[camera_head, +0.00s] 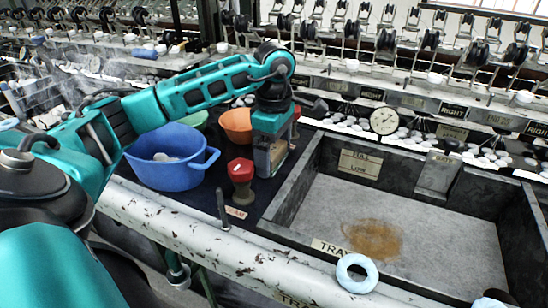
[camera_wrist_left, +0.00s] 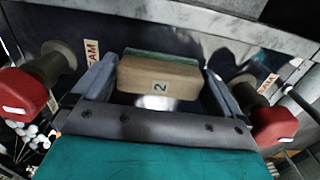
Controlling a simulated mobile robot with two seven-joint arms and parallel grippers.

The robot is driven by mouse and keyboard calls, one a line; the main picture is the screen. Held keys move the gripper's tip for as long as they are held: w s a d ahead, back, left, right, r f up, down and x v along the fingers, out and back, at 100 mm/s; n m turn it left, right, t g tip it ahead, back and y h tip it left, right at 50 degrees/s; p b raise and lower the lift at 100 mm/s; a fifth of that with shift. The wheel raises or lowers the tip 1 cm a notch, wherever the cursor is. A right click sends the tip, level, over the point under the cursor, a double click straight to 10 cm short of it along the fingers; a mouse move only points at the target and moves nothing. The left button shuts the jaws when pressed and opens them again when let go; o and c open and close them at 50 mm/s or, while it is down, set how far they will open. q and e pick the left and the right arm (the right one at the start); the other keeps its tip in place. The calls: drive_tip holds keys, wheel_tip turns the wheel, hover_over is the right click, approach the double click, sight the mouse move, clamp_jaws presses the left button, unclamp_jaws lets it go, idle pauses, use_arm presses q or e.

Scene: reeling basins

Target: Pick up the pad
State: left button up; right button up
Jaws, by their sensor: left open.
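The fingers are open, with a dark gap at each end of the pad. In the head view, my left gripper (camera_head: 269,160) points down behind the basin rim, and a tan part of the pad (camera_head: 278,154) shows beside it. The gripper's body hides much of the pad there. My right gripper is not in view.
A red-topped valve (camera_head: 240,172) stands close to the gripper; another red top (camera_wrist_left: 273,125) shows on the other side. A blue tub (camera_head: 165,172) and orange bowl (camera_head: 236,124) are nearby. A grey tray (camera_head: 440,240) lies right. A pale blue ring (camera_head: 357,273) sits on the front pipe.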

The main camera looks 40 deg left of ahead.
use_arm(q)
drive_tip(key=shift+c, duration=0.4)
drive_tip(key=c, duration=0.6)
drive_tip(key=shift+r, duration=0.1)
wheel_tip(320, 180, up, 14)
drive_tip(key=f+p, duration=0.1)
drive_tip(key=p, duration=0.3)
wheel_tip(320, 180, up, 7)
drive_tip(key=p, duration=0.3)
hover_over(274, 149)
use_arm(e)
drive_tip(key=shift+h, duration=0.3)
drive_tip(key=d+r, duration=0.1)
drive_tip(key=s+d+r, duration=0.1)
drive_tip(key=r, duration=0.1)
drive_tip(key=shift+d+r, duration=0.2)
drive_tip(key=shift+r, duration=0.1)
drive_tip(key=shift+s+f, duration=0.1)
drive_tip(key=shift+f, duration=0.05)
use_arm(q)
drive_tip(key=o, duration=0.5)
drive_tip(key=shift+f, duration=0.1)
drive_tip(key=c, duration=0.4)
